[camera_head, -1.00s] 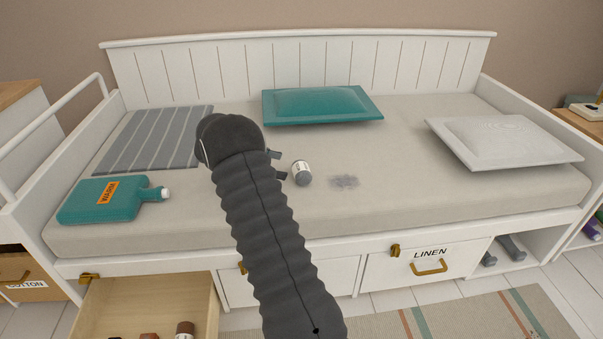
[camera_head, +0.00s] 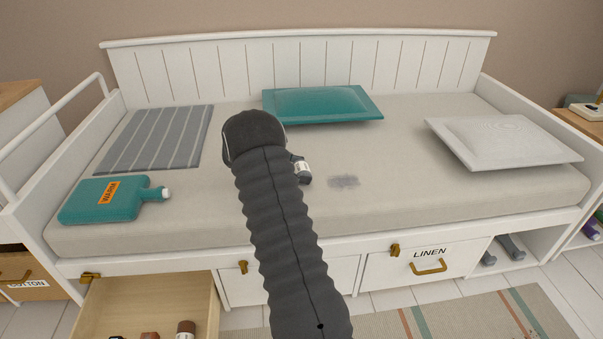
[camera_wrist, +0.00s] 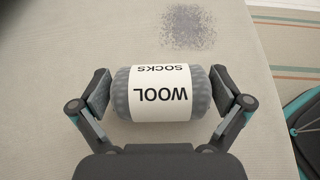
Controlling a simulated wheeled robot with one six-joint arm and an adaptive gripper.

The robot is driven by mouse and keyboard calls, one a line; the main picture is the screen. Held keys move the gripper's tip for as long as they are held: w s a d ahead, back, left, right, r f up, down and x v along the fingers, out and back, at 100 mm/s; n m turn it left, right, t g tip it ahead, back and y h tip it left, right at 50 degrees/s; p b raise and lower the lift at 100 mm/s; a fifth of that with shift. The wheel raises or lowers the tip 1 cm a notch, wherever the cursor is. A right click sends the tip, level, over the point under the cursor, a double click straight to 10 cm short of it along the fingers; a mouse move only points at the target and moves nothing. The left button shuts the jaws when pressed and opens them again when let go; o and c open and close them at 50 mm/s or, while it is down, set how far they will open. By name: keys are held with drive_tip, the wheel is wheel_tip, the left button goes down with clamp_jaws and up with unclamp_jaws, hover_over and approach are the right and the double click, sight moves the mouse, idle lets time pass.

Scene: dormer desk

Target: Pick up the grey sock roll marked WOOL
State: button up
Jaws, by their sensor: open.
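The grey sock roll (camera_wrist: 121,95) has a white band reading WOOL SOCKS and lies on the daybed mattress. In the wrist view it sits between the two fingers of my gripper (camera_wrist: 163,98), one at each end of the roll. The gripper is open; a narrow gap shows at the right finger, while contact at the left is hard to tell. In the head view the sock roll (camera_head: 304,172) shows just right of my wrist, partly hidden behind it. Most of the gripper (camera_head: 297,168) is hidden there by my arm.
A grey smudge (camera_head: 344,182) marks the mattress (camera_head: 400,200) right of the roll. A teal hot-water bottle (camera_head: 100,201), a striped grey blanket (camera_head: 155,138), a teal pillow (camera_head: 322,104) and a white pillow (camera_head: 505,140) lie around. An open drawer (camera_head: 150,295) stands below.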

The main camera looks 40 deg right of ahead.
drive_tip(key=c, duration=0.8)
